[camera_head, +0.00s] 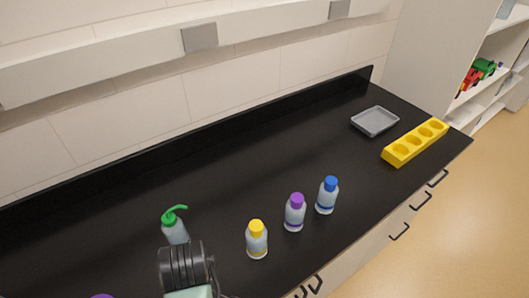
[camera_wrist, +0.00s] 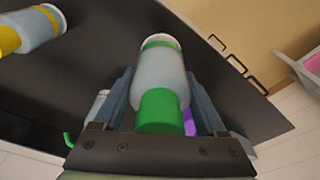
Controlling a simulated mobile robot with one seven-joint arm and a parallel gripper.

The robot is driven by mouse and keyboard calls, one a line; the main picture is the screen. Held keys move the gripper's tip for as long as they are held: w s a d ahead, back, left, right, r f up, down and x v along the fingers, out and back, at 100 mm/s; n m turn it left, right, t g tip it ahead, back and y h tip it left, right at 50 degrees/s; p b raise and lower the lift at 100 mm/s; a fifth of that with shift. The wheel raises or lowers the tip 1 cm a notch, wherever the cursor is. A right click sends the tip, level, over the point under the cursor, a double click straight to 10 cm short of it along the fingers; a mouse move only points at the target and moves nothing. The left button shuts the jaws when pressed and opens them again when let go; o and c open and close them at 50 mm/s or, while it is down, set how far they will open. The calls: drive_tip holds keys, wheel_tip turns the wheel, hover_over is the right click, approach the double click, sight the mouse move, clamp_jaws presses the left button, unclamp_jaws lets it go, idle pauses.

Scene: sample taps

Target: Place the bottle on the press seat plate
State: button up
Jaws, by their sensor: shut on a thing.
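A clear bottle with a green cap and green band (camera_wrist: 161,75) sits between the fingers of my gripper (camera_wrist: 157,85) in the wrist view. The gripper is shut on it, with the cap toward the wrist and the base pointing away. In the head view my dark ribbed arm part shows at the bottom, and I cannot make out the held bottle there. I cannot identify the press seat plate in either view.
A green-pump bottle (camera_head: 175,230) stands just behind my arm. Yellow-capped (camera_head: 257,240), purple-capped (camera_head: 295,213) and blue-capped (camera_head: 327,196) bottles stand to the right on the black counter (camera_head: 210,170). A grey tray (camera_head: 375,122) and yellow holed rack (camera_head: 415,142) lie farther right.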

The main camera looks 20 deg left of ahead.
drive_tip(key=w+d+f+m+b, duration=0.1)
drive_tip(key=w+d+f+m, duration=0.2)
drive_tip(key=d+m, duration=0.5)
drive_tip(key=w+d+f+m+t+h+b, duration=0.1)
drive_tip(key=w+d+f+m+b, duration=0.1)
drive_tip(key=d+m, duration=0.6)
drive_tip(key=w+d+f, duration=0.1)
drive_tip(key=d, duration=0.2)
drive_tip(key=shift+w+d+f+t+h, duration=0.15)
drive_tip(key=shift+f+t+h, duration=0.1)
drive_tip(key=shift+t+h, duration=0.05)
